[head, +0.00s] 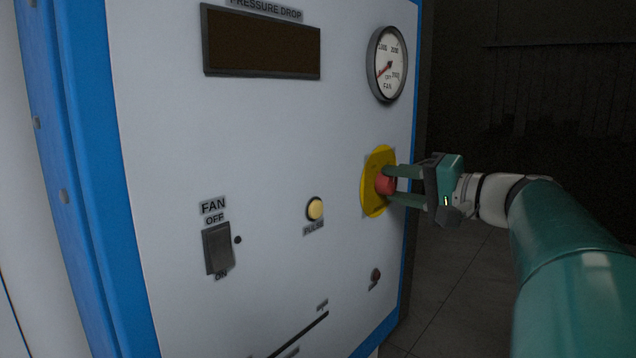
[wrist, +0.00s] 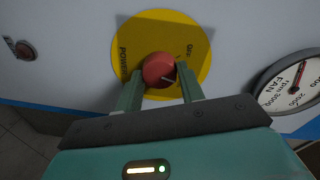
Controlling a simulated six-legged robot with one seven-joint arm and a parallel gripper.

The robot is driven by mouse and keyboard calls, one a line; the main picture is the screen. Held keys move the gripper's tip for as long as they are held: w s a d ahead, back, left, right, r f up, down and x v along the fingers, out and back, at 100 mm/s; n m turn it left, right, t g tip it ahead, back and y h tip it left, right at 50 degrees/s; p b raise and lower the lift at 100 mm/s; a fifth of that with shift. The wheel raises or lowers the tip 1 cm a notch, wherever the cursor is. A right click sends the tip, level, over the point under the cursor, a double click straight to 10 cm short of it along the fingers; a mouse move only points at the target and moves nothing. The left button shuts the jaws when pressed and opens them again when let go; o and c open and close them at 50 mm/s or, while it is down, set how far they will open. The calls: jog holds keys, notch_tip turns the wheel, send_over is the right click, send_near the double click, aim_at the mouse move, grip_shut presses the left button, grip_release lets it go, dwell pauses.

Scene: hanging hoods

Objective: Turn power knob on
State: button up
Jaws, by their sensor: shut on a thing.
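The power knob is a red round knob (head: 386,184) on a yellow disc (head: 373,203) on the right side of the white panel. The fingers (wrist: 159,80) cover the lower part of the disc in the wrist view.
A round fan gauge (head: 387,64) sits above the knob. A dark display (head: 262,43), a fan switch (head: 217,248), a yellow pulse button (head: 315,209) and a small red button (head: 375,275) are on the panel. Dark floor is free to the right.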

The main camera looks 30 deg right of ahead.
jog(key=m, duration=0.4)
jog(key=shift+d+m+y, duration=0.15)
jog(key=shift+m+y, duration=0.15)
jog(key=shift+m, duration=0.1)
jog(key=shift+s, duration=0.1)
jog(key=o, duration=1)
jog(key=shift+c, duration=0.2)
jog(key=v, duration=1.3)
jog(key=shift+s+r, duration=0.2)
jog(key=shift+s, duration=0.1)
jog(key=shift+s+d, duration=0.1)
jog(key=shift+d, duration=0.05)
